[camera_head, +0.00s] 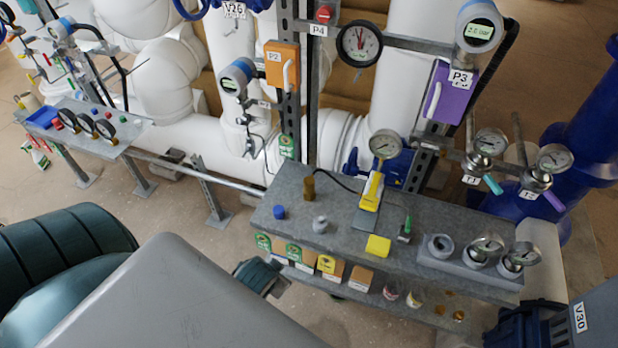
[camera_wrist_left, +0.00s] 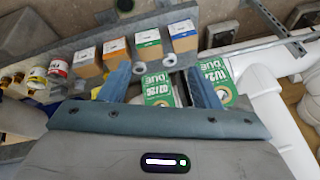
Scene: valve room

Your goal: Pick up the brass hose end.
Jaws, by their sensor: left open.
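A small upright brass-brown cylinder, which looks like the brass hose end (camera_head: 309,189), stands on the grey bench top (camera_head: 340,226) toward its back left in the head view. A thin black hose runs from beside it toward the yellow gauge pump (camera_head: 372,188); I cannot tell whether the two join. My left gripper (camera_head: 272,276) is at the bench's front left edge, low and well apart from the hose end. The hose end does not show there. My right gripper is not in view.
A blue cap (camera_head: 279,212), a grey fitting (camera_head: 320,224) and a yellow block (camera_head: 378,246) stand on the bench. A gauge holder (camera_head: 455,266) is at its right. Boxes and bottles line the lower shelf. Pipes and gauges rise behind.

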